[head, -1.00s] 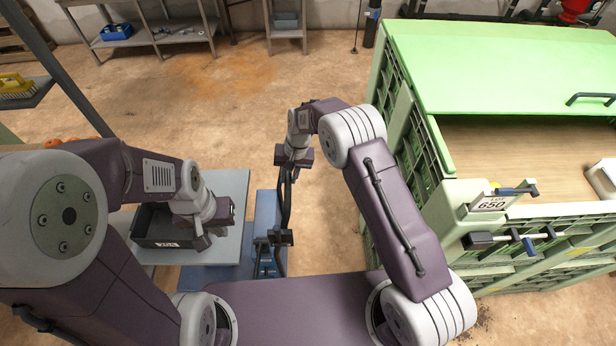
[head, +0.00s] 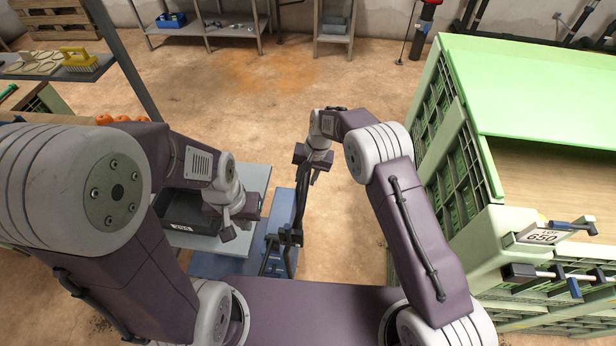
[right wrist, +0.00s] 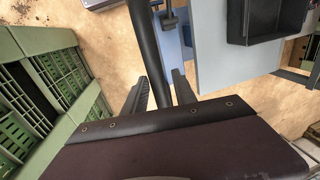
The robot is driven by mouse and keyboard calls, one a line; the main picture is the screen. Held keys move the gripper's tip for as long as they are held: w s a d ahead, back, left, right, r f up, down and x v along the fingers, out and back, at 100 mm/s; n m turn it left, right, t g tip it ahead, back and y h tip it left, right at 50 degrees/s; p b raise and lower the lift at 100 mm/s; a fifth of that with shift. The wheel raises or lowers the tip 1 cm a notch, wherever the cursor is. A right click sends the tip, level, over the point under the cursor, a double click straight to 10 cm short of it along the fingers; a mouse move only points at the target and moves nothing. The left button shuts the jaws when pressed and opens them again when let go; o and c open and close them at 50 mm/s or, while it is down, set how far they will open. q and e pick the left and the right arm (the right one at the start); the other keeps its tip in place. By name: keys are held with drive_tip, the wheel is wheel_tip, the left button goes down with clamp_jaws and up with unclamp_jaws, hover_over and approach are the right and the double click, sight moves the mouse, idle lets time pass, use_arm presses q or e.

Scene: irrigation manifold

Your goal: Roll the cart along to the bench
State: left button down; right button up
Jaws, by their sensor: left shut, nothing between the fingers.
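The cart has a grey top (head: 258,180), a blue lower part (head: 283,212) and a black upright handle (head: 297,215). It stands in front of me, and its grey top shows in the right wrist view (right wrist: 220,55). My right gripper (head: 312,163) is at the handle's upper end. In the right wrist view its fingers (right wrist: 160,95) lie on either side of the black handle bar (right wrist: 148,45), seemingly closed on it. My left gripper (head: 236,228) is shut and empty, above the cart's top beside a black bin (head: 188,212).
A large green crate (head: 475,165) with a "650" tag stands close on the right. Grey benches (head: 205,27) stand along the back wall; open floor (head: 270,110) lies between.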

drive_tip(key=shift+o, duration=0.2)
drive_tip(key=shift+s+a, duration=0.1)
drive_tip(key=shift+a, duration=0.05)
drive_tip(key=shift+r, duration=0.4)
drive_tip(key=b+v, duration=0.2)
drive_tip(key=v, duration=0.6)
drive_tip(key=shift+r, duration=0.15)
